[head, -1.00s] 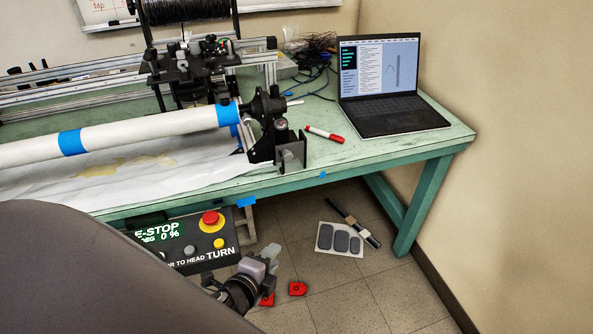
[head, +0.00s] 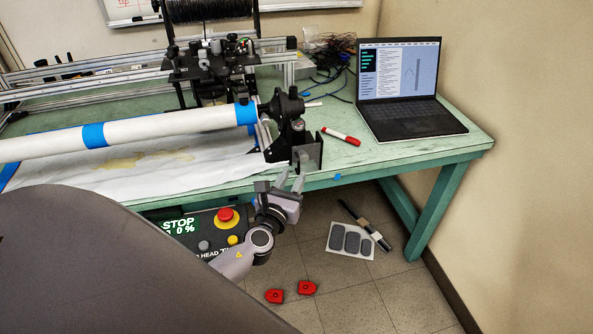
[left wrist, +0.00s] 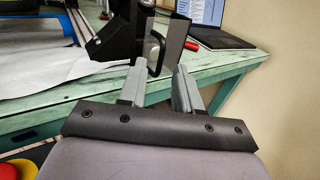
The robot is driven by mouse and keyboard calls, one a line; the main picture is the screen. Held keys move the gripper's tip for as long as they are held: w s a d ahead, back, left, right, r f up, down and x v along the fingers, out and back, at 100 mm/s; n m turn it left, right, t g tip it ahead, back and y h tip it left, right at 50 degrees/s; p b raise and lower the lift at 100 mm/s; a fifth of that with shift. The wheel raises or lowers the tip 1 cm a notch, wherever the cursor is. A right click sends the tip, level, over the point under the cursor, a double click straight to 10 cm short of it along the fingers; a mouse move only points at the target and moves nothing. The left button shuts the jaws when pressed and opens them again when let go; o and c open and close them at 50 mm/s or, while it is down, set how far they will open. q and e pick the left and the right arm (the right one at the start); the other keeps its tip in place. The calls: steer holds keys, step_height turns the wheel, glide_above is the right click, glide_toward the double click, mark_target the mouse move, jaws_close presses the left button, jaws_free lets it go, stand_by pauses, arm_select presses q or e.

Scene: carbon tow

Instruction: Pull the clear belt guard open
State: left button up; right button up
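The clear belt guard (head: 311,153) is a smoky see-through panel at the right end of the winding machine, by the table's front edge. In the left wrist view the guard (left wrist: 177,36) stands just beyond my fingers, with a black loop handle (left wrist: 161,42) on its near side. My left gripper (head: 290,179) is open and empty, below and in front of the guard. In the left wrist view its two fingers (left wrist: 161,66) are spread, with the handle beyond and between their tips; contact cannot be told. My right gripper is not in view.
The green table edge (left wrist: 222,76) runs close under the left fingers. A white tube (head: 150,124) stretches left from the machine. A red marker (head: 341,136) and a laptop (head: 410,118) lie to the right. An E-stop box (head: 205,228) hangs below the table.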

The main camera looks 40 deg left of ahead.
mark_target(297, 172)
arm_select(q)
steer(key=shift+x, duration=1.7)
steer(key=shift+c, duration=0.3)
jaws_close()
